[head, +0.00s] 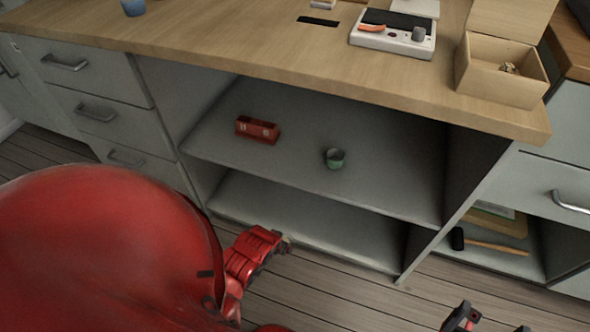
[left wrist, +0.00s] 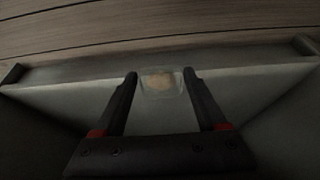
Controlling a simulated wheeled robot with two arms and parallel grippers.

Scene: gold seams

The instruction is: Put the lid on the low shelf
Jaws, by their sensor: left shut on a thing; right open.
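The lid (left wrist: 160,81) shows in the left wrist view as a small, clear, rounded piece with a tan patch. My left gripper (left wrist: 160,76) is shut on it, with one finger on each side. In the head view my left gripper (head: 282,244) is at the front edge of the low shelf (head: 325,229), and I cannot make out the lid there. In the left wrist view the pale shelf (left wrist: 60,98) lies behind the fingers; I cannot tell whether the lid touches it. My right gripper (head: 492,323) is open and empty over the floor at the bottom right.
The low shelf looks bare. The shelf above (head: 230,135) it holds a red box (head: 257,130) and a small green cup (head: 334,159). The wooden countertop (head: 240,45) overhangs both. Side panels bound the opening. My red arm hides the lower left.

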